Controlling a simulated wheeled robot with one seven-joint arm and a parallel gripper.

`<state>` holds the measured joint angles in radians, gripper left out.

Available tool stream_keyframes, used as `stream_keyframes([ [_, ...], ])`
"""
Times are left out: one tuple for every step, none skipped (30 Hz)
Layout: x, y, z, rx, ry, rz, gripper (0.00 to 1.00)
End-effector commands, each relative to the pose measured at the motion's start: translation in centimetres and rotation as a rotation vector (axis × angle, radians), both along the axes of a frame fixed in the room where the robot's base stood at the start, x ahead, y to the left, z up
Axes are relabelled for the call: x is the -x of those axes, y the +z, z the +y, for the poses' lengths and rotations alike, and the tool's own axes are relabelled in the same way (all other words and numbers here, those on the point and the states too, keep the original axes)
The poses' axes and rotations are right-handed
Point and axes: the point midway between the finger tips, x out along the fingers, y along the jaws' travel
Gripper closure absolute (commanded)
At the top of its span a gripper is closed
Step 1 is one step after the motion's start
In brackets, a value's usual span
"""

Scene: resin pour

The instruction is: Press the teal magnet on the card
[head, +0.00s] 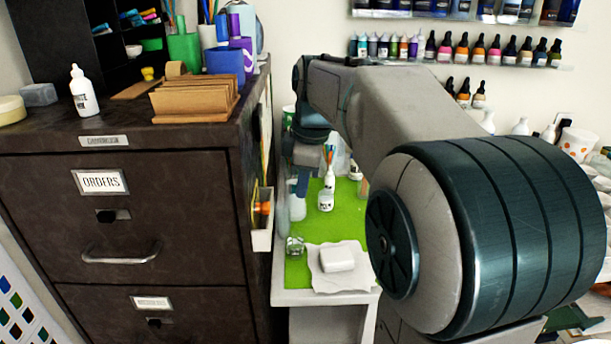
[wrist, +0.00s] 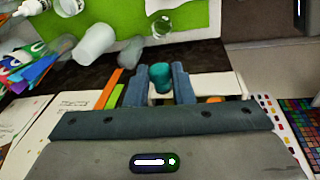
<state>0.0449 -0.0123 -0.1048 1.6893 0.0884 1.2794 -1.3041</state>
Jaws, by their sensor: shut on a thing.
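My gripper (wrist: 158,82) is shut on the teal magnet (wrist: 160,77), a small round knob held between the blue fingertips in the wrist view. In the head view my gripper (head: 303,182) is beside the right side of the dark cabinet, and the magnet cannot be made out there. A pale sheet with writing (wrist: 72,108) lies left of the fingers in the wrist view. Sheets on the cabinet's side (head: 265,135) show edge-on in the head view. I cannot tell which sheet is the card, or whether the magnet touches anything.
A white holder with an orange item (head: 262,224) juts from the dark cabinet (head: 130,215). A colour chart (wrist: 290,115) is at right in the wrist view.

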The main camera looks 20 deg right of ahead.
Motion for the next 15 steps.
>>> stream_keyframes([
  [-0.2,0.0,0.5,0.000,0.004,0.001,1.00],
  [-0.2,0.0,0.8,0.000,0.004,0.001,1.00],
  [-0.4,0.0,1.1,0.000,0.003,0.001,1.00],
  [-0.4,0.0,1.4,0.000,0.004,0.001,1.00],
  [-0.5,0.0,1.7,0.000,0.004,0.001,1.00],
  [-0.7,0.0,2.1,0.000,0.003,0.001,1.00],
  [-0.7,0.0,2.3,0.000,0.003,0.001,1.00],
  [-0.8,0.0,2.6,0.000,0.003,0.001,1.00],
  [-1.0,0.0,2.9,0.000,0.002,0.001,1.00],
  [-1.0,0.0,3.1,0.000,0.001,0.001,1.00],
  [-1.1,0.0,3.3,0.000,0.001,0.000,1.00],
  [-1.2,0.0,3.6,0.000,0.001,0.000,1.00],
  [-1.3,0.0,3.8,0.000,0.001,0.000,1.00],
  [-1.3,0.0,4.0,0.001,0.000,0.000,1.00],
  [-1.4,0.0,4.1,0.001,-0.001,0.000,1.00],
])
